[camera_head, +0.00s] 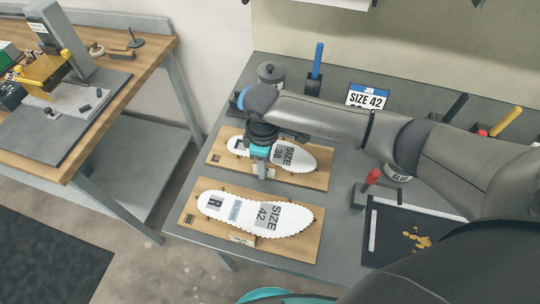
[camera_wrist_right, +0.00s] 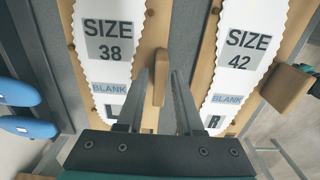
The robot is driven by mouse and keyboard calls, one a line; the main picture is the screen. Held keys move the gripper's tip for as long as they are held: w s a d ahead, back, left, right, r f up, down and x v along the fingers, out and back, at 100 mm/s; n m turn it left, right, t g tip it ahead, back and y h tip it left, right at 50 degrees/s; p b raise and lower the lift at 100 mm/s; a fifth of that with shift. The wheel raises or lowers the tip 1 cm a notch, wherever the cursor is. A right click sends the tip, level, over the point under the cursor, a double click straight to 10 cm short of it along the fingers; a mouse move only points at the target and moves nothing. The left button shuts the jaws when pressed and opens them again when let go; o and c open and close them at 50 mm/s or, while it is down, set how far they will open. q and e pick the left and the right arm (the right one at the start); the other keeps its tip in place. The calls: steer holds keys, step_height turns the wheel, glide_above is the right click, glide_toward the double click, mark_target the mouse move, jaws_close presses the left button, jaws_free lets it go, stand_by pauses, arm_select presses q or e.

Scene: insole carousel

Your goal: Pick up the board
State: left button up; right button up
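Two wooden boards carry white insole shapes with scalloped edges. The size 38 board (camera_head: 314,183), marked L in the wrist view (camera_wrist_right: 151,114), lies farther back. The size 42 board (camera_head: 310,245), marked R in the wrist view (camera_wrist_right: 205,73), lies nearer the table's front. My right gripper (camera_head: 262,175) points down at the near edge of the size 38 board. In the wrist view its open fingers (camera_wrist_right: 159,75) stand either side of that board's wooden tab (camera_wrist_right: 159,65); contact cannot be told. The size 42 board's tab (camera_head: 242,238) is free. My left gripper is not visible.
Behind the boards are a grey canister (camera_head: 271,73), a blue-handled tool (camera_head: 317,60) and a SIZE 42 sign (camera_head: 368,96). To the right are a red-handled tool (camera_head: 371,178) and a dark tray (camera_head: 385,240) with yellowish bits. A second workbench (camera_head: 110,95) stands left, across a gap.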

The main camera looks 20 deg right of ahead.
jaws_close()
stand_by(1.1)
